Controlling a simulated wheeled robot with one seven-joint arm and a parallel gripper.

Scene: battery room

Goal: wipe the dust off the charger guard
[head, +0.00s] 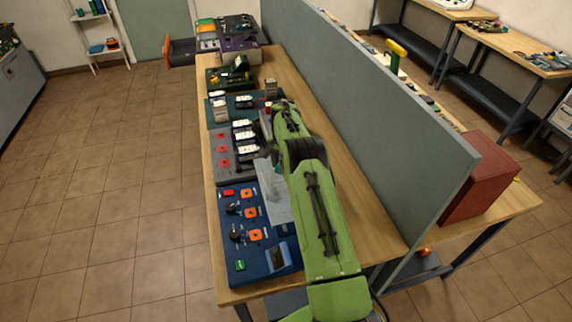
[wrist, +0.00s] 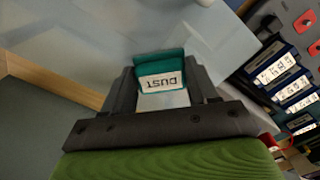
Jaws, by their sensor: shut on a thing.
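My gripper (wrist: 163,84) is shut on a teal duster (wrist: 158,63) with a white label reading DUST. In the wrist view the duster is in front of a pale, see-through panel, the charger guard (wrist: 105,42). I cannot tell whether the duster touches it. In the head view the charger guard (head: 271,192) stands tilted over the near blue charger panel, beside my green arm. My arm hides part of the guard and most of my gripper there. The guard looks greyish and hazy; single dust marks are too faint to make out.
The blue panel (head: 254,242) with switches and orange-red knobs lies at the table's near end. A tall grey divider (head: 385,125) runs along the right. Floor on the left is clear.

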